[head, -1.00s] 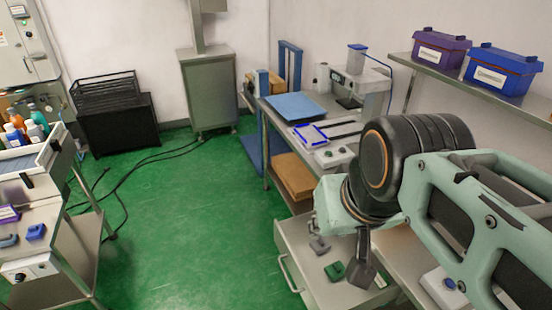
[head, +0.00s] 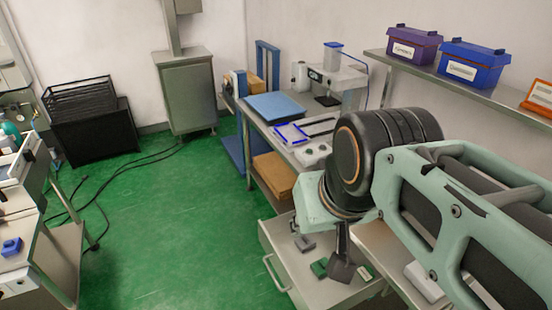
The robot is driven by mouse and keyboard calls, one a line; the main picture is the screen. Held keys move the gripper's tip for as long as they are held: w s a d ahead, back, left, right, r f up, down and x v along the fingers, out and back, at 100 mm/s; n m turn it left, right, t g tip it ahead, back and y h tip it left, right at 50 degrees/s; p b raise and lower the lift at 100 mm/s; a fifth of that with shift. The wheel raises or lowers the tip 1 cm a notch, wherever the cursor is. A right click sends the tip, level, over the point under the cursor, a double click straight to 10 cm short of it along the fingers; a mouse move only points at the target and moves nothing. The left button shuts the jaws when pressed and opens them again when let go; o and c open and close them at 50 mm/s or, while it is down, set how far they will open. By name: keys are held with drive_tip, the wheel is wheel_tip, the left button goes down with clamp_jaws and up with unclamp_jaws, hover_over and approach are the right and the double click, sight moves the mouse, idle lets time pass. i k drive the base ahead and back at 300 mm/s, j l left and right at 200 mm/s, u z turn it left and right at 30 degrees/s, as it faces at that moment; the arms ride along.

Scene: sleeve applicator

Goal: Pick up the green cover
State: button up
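The green cover (head: 319,268) is a small dark green block lying in the open drawer (head: 276,268) under the work table, in the head view. My gripper (head: 341,268) points down over the drawer, just right of the green cover in the picture. Its dark finger end is close to the cover's right side in the picture. I cannot tell its height above the cover or whether they touch. The two fingers overlap from this side, so I cannot tell whether they are open or shut. Nothing is visibly held.
A grey block (head: 305,243) lies behind the cover in the drawer, and a small pale piece (head: 366,272) lies to the right. The work table (head: 262,122) carries a blue mat and a device. A shelf (head: 405,69) holds purple and blue boxes.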

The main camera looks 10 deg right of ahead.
sight(319, 267)
drive_tip(key=l+z, duration=0.1)
drive_tip(key=z, duration=0.9)
drive_tip(key=i+j+u, duration=0.3)
drive_tip(key=k+j+z, duration=0.2)
drive_tip(key=j, duration=0.5)
drive_tip(key=i+l+u, duration=0.1)
drive_tip(key=i+l, duration=0.15)
drive_tip(key=l, duration=0.2)
